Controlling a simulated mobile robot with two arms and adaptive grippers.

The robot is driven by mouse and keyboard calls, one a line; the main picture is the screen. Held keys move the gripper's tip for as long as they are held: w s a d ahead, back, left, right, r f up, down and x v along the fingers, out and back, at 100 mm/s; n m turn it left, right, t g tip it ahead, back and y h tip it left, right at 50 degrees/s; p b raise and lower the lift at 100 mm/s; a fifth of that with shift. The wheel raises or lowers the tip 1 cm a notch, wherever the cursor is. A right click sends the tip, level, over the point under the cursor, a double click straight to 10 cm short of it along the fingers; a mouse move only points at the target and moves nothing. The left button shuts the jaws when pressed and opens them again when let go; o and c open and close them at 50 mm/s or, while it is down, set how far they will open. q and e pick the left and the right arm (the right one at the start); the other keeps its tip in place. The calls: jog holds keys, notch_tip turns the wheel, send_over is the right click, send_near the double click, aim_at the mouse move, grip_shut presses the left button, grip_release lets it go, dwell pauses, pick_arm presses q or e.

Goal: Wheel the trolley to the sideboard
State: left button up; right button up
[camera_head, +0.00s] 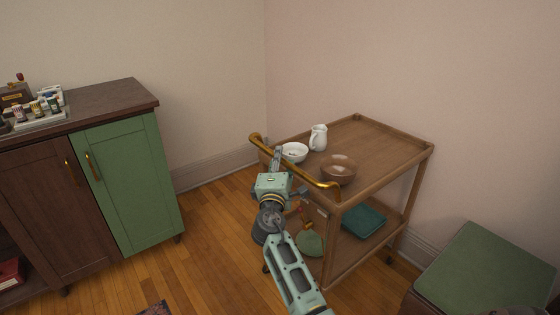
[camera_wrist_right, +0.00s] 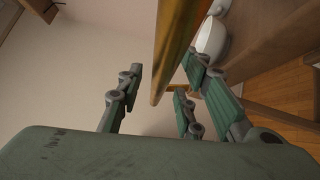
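The wooden trolley (camera_head: 380,145) stands against the right wall in the head view, with a brass push handle (camera_head: 316,181) along its near left end. The sideboard (camera_head: 108,95), dark wood with a green door, stands at the left, apart from the trolley. My right gripper (camera_head: 277,162) is at the middle of the handle. In the right wrist view, its green fingers (camera_wrist_right: 157,100) are spread on either side of the brass bar (camera_wrist_right: 172,50), with gaps showing; the gripper looks open. My left gripper is out of view.
A white bowl (camera_head: 294,152), white jug (camera_head: 318,138) and brown bowl (camera_head: 339,170) are on the trolley's top. A teal folded cloth (camera_head: 363,221) lies below. A green-topped seat (camera_head: 490,268) is at right. Wooden floor (camera_head: 215,225) is clear between sideboard and trolley.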

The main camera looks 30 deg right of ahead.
jog(key=shift+w+d, duration=0.15)
jog(key=shift+w, duration=0.05)
grip_shut()
dwell(0.5)
